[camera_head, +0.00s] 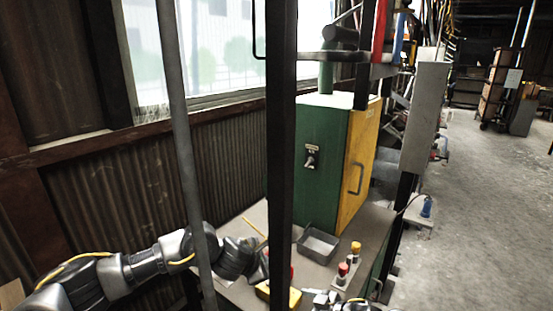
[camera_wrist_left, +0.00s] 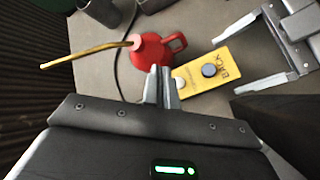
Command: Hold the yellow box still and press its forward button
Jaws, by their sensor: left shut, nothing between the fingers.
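In the head view a black post covers the middle of the yellow box (camera_head: 294,298). My left gripper (camera_wrist_left: 160,86) is shut and empty, at the box's left end; I cannot tell whether it touches. My right gripper (camera_wrist_left: 248,57) is open, its two fingers apart at the box's right end, with nothing between them.
A red oil can (camera_wrist_left: 151,51) with a long brass spout stands close beyond my left fingers. A grey tray (camera_head: 318,245) and red- and orange-capped bottles (camera_head: 343,272) stand on the bench. A green cabinet (camera_head: 322,148) stands behind. The black post (camera_head: 281,150) and a grey pole (camera_head: 178,120) stand in front.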

